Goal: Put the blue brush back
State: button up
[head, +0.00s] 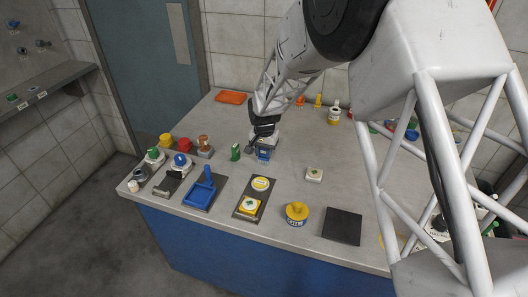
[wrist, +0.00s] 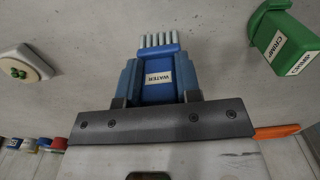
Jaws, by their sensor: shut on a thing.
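The blue brush (wrist: 158,78) is between the fingers of my gripper (wrist: 157,92) in the wrist view. It has a label reading "WATER" and pale bristles pointing away from the gripper. My gripper is shut on its body. In the head view my gripper (head: 264,143) points down at the middle of the counter, with the blue brush (head: 263,155) low beneath it. Whether the bristles touch the counter is unclear. A blue tray-like holder (head: 203,192) with an upright part stands nearer the front edge, left of the gripper.
A green labelled block (head: 235,151) stands just left of the brush. A white pad (head: 314,174) lies to its right. A grey plate with yellow items (head: 251,208), a yellow-topped tub (head: 297,213) and a black square (head: 342,226) line the front.

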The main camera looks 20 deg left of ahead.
jog(key=shift+f, duration=0.1)
jog(key=o, duration=0.9)
notch_tip(320, 180, up, 12)
jog(key=shift+r, duration=0.1)
dwell(0.5)
dwell(0.7)
